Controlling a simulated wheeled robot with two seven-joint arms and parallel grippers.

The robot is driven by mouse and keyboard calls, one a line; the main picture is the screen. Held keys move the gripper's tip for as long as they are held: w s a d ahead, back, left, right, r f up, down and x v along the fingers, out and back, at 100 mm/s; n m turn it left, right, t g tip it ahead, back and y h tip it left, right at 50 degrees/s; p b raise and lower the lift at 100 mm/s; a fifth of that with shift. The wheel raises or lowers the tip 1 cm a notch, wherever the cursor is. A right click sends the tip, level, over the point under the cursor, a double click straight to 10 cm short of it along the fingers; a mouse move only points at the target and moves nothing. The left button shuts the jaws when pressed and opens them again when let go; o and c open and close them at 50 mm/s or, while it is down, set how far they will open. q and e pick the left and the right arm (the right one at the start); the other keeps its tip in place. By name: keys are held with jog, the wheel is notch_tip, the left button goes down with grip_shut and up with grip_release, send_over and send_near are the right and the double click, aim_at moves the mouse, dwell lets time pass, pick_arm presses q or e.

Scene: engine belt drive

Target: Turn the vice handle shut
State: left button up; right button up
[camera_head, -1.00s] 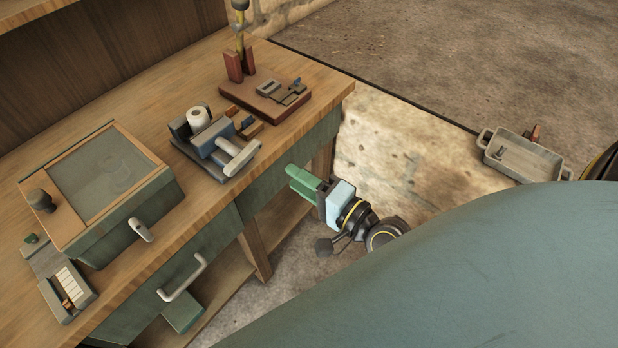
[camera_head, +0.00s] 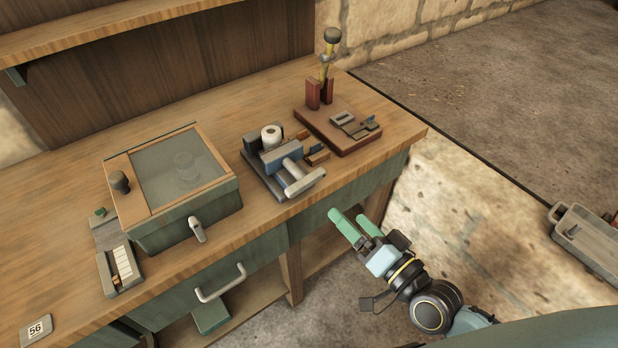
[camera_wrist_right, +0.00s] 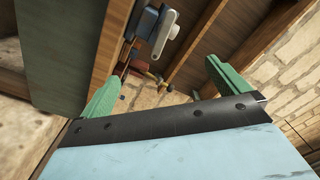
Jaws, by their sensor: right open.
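The blue-grey vice (camera_head: 281,158) stands near the front edge of the workbench in the head view, with a white roll (camera_head: 271,136) by its jaws. Its pale grey handle (camera_head: 304,182) juts out over the bench's front edge. In the right wrist view a grey handle-like part (camera_wrist_right: 159,32) shows at the top, beyond the fingers. My right gripper (camera_head: 346,223) is open and empty, with green fingers, in front of the bench, below and to the right of the handle, apart from it. My left gripper is not in view.
A red-brown board (camera_head: 345,140) with a lever fixture stands right of the vice. A green glass-topped box (camera_head: 190,205) stands left. A drawer handle (camera_head: 221,284) sticks out of the bench front. A grey tray (camera_head: 588,240) lies at far right.

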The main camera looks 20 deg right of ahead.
aim_at(309, 185)
jog(key=w+a+n, duration=0.2)
jog(key=w+n, duration=0.1)
jog(key=w, duration=0.1)
jog(key=w+a+n, duration=0.2)
jog(key=w+n, duration=0.2)
jog(key=w, duration=0.1)
jog(key=w+a+n, duration=0.2)
jog(key=w+n, duration=0.1)
jog(key=w, duration=0.2)
jog(key=shift+w+a+f+n, duration=0.1)
jog(key=shift+w+a+n, duration=0.1)
jog(key=shift+a+n, duration=0.2)
jog(key=shift+c, duration=0.3)
jog(key=c, duration=0.6)
jog(key=shift+m+p, duration=0.3)
jog(key=shift+m, duration=0.4)
jog(key=shift+c, duration=0.2)
jog(key=o, duration=0.7)
jog(key=shift+s, duration=0.1)
